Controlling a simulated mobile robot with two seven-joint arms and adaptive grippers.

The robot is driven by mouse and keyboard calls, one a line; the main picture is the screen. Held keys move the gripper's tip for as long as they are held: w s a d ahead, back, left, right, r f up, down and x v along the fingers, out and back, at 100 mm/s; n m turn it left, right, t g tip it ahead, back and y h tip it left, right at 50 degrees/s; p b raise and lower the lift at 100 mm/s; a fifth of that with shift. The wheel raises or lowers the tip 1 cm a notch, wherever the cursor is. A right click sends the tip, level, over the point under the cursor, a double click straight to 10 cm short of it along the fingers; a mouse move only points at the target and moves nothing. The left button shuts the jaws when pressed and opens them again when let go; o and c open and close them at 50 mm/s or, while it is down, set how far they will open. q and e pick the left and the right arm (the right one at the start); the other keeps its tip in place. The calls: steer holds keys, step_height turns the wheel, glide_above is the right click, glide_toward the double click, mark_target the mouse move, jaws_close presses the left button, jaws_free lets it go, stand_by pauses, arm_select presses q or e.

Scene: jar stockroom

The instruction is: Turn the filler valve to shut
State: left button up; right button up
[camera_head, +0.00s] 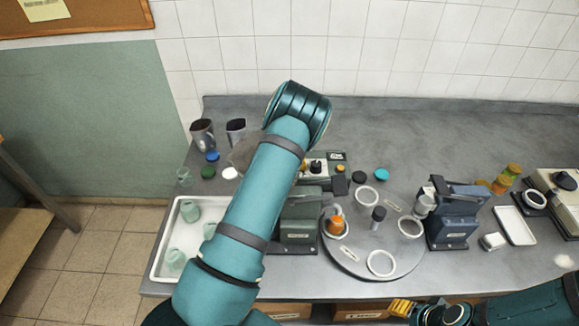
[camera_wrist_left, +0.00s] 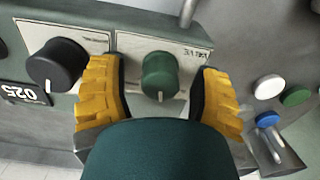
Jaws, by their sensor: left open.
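In the left wrist view a green round knob (camera_wrist_left: 160,75) with a white pointer line sits on a pale plate of a grey-green machine. Its pointer faces down in the picture. My left gripper (camera_wrist_left: 161,84) is open, with one yellow finger on each side of the knob and gaps showing between. A small label beside the knob is upside down and hard to read. In the head view my left arm hides the gripper and the green knob; part of the control panel (camera_head: 338,170) shows. My right gripper (camera_head: 428,313) is at the bottom edge, its jaws unclear.
A black knob (camera_wrist_left: 57,65) is left of the green one, close to my left finger. Blue (camera_wrist_left: 267,120), green and white lids lie nearby. In the head view a round turntable (camera_head: 345,258) holds jars and rings, and a white tray (camera_head: 157,262) holds jars.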

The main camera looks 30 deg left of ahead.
arm_select(q)
steer(key=shift+f, duration=0.15)
steer(key=shift+c, duration=0.2)
jaws_close()
steer(key=shift+n, duration=0.3)
steer(key=shift+n+b, duration=0.45)
steer(key=shift+n, duration=0.45)
steer(key=shift+n+b, duration=0.35)
steer(key=shift+n, duration=1.45)
